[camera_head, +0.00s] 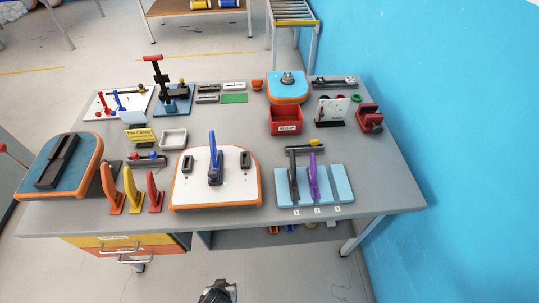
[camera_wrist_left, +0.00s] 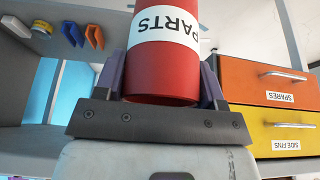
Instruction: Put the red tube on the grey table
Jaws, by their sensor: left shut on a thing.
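The red tube (camera_wrist_left: 165,80) with a white PARTS label is held between the fingers of my left gripper (camera_wrist_left: 165,100) in the left wrist view. The gripper is shut on it, and the tube's far end runs out of the picture. The tube does not show in the head view. The grey table (camera_head: 380,175) fills the middle of the head view, with its drawers and open shelf below the top at the front. In the left wrist view the drawers stand behind and to the right of the tube. My right gripper is not in view.
The tabletop holds orange-edged boards (camera_head: 185,192), fins (camera_head: 134,190), blue blocks (camera_head: 342,182) and a red bin (camera_head: 273,121). The right front corner and right side are bare. A dark part of my own body shows at the bottom. A blue wall (camera_head: 450,100) stands at the right.

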